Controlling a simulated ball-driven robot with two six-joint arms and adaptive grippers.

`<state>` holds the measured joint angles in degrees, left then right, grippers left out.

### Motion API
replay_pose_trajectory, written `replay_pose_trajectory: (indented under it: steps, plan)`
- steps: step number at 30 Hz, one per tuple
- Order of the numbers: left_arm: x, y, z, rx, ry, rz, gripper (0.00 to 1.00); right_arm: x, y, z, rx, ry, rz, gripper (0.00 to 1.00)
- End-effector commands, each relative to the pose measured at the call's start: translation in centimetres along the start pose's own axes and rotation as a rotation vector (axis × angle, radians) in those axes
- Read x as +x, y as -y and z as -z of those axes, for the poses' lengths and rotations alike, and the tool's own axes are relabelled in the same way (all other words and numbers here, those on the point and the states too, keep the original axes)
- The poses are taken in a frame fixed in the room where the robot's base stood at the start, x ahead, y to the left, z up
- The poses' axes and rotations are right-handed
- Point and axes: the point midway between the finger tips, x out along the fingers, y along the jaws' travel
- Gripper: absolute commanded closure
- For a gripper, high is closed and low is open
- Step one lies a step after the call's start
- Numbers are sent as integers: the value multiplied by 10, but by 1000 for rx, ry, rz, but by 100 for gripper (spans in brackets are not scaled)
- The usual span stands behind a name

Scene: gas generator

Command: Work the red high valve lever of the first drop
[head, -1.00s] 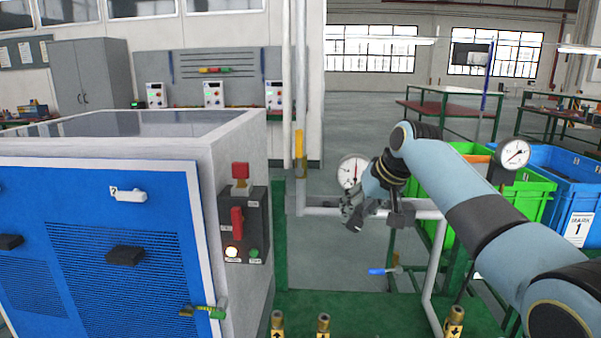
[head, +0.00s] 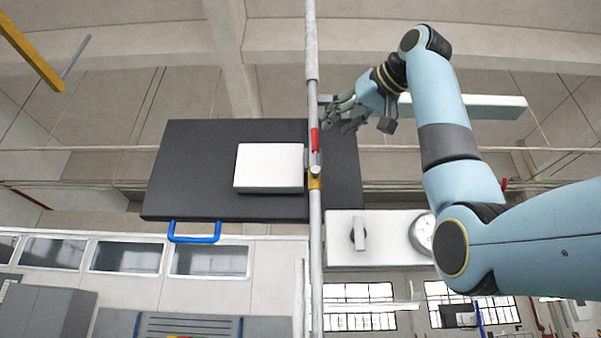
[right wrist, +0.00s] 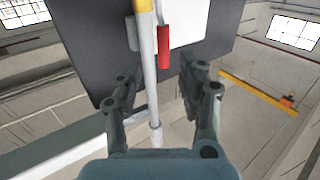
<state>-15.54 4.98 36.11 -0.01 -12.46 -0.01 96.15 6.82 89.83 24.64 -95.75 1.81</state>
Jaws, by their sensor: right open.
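The red valve lever (head: 314,140) is on a tall white vertical pipe (head: 314,240), just above a yellow fitting (head: 315,182). My right gripper (head: 338,122) is raised just right of the pipe at about the lever's height, and it looks empty. In the right wrist view the red lever (right wrist: 163,46) lies beyond the open fingers of my right gripper (right wrist: 160,74), roughly between their directions. The white pipe (right wrist: 149,65) also runs between the fingers in that view. I see no contact with the lever. My left gripper is out of view.
A dark overhead panel (head: 200,150) with a white box (head: 268,168) and a blue handle (head: 194,238) is behind the pipe. A white panel with a grey knob (head: 358,234) and a round gauge (head: 424,234) is below my right arm.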

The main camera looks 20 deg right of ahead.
Motion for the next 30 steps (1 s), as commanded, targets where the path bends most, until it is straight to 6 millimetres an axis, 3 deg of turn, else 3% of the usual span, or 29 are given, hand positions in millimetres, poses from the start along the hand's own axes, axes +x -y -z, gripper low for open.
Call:
replay_pose_trajectory:
  steps: [5,9,12,14,19,22,30]
  plan:
    - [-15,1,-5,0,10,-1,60,23,1,4,1,0,1,60]
    - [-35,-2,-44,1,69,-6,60,55,0,4,1,3,2,60]
    - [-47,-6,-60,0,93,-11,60,74,0,4,2,3,1,60]
    - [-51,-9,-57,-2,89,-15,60,84,0,3,1,2,2,60]
    - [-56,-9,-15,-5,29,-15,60,102,0,2,1,-1,0,60]
    - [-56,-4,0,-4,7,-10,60,106,0,1,0,-1,-1,60]
    - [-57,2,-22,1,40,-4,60,107,-1,0,0,-1,-1,62]
